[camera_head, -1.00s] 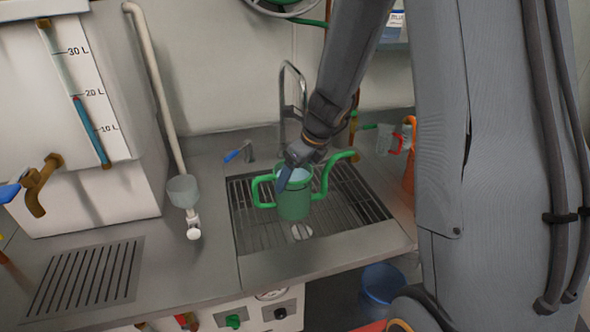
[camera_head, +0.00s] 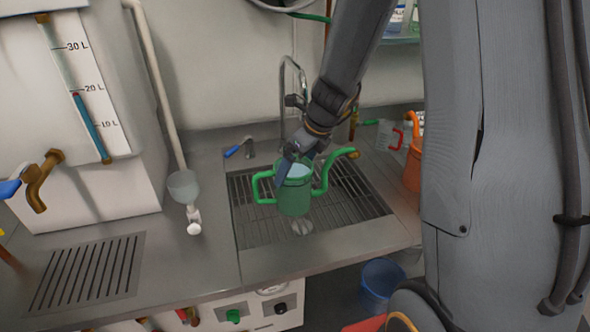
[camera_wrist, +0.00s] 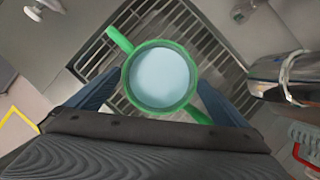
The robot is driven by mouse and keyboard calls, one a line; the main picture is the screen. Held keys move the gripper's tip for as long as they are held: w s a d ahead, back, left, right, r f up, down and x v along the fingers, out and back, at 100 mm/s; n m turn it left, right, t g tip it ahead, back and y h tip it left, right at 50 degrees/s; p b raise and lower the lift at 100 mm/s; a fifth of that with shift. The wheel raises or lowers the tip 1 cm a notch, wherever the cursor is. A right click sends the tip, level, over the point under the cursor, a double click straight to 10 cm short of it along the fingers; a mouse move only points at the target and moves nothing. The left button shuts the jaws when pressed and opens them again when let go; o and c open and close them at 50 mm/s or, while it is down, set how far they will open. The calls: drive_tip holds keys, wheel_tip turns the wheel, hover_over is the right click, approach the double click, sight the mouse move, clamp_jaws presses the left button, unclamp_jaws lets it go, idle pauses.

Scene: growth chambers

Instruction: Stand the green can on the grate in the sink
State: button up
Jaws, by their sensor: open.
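The green can (camera_head: 294,196) is upright over the sink grate (camera_head: 345,206), with its handle to the left and its spout to the right. Its open top shows a pale blue inside. In the wrist view the can (camera_wrist: 126,93) lies between the two blue fingers of my gripper (camera_wrist: 160,98). My gripper (camera_head: 292,166) is open, its fingers at either side of the can. Whether the can's base touches the grate is hard to tell.
A tall faucet (camera_head: 288,95) stands behind the sink. A clear jug with a red handle (camera_head: 389,135) and an orange can (camera_head: 412,165) stand to the right. A grey funnel cup (camera_head: 184,188) on a pipe is left of the sink. A blue bucket (camera_head: 382,280) is below.

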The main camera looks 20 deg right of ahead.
drive_tip(key=v, duration=1)
drive_tip(key=shift+b, duration=0.4)
drive_tip(key=s+a+f+n+h, duration=0.1)
drive_tip(key=s+f+n, duration=0.2)
drive_tip(key=s+n, duration=0.4)
drive_tip(key=s+a+f+n+g+h, duration=0.1)
drive_tip(key=s+f+n, duration=0.2)
drive_tip(key=s+n, duration=0.5)
drive_tip(key=n, duration=1.3)
drive_tip(key=shift+s+a+n+h, duration=0.15)
drive_tip(key=shift+a+n+h, duration=0.15)
drive_tip(key=shift+n, duration=0.1)
wheel_tip(320, 180, down, 6)
drive_tip(key=g+b, duration=0.1)
drive_tip(key=b, duration=0.4)
